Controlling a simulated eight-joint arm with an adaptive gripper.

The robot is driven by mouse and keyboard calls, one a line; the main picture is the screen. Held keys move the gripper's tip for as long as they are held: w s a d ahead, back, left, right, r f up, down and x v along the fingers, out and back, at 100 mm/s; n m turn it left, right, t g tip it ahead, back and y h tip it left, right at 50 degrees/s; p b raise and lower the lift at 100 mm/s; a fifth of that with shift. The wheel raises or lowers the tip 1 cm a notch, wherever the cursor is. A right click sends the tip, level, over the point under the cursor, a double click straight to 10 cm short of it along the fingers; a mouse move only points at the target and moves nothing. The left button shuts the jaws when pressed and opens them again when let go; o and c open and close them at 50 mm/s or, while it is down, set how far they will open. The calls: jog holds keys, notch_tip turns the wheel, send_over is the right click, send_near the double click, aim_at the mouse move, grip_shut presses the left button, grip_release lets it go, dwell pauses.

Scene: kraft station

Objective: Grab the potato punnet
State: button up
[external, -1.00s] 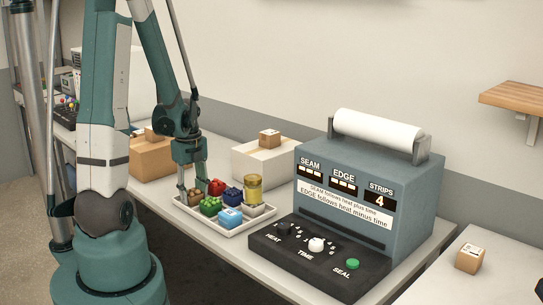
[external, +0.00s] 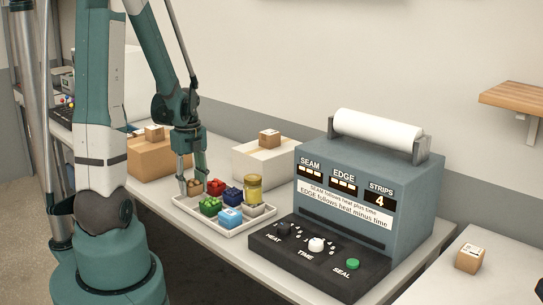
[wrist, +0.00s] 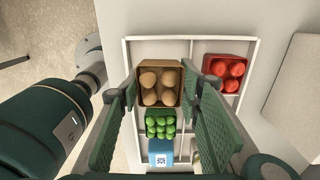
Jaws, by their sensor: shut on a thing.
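The potato punnet, a brown tray of tan potatoes, shows between my fingers in the wrist view (wrist: 160,84) and at the tray's left end in the external view (external: 195,187). My gripper (external: 192,182) points down and is shut on the punnet, one finger on each side. The punnet appears raised a little above the white divided tray (external: 200,219). My fingers hide part of its sides.
The tray also holds a red punnet (wrist: 226,70), a green punnet (wrist: 160,124), a blue box (external: 230,217), a dark blue punnet (external: 232,195) and a yellow jar (external: 253,188). The sealing machine (external: 385,200) stands to the right. Cardboard boxes (external: 155,160) stand behind.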

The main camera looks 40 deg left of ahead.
aim_at(192, 182)
jog(key=shift+r+p, duration=0.4)
jog(key=shift+r, duration=2.85)
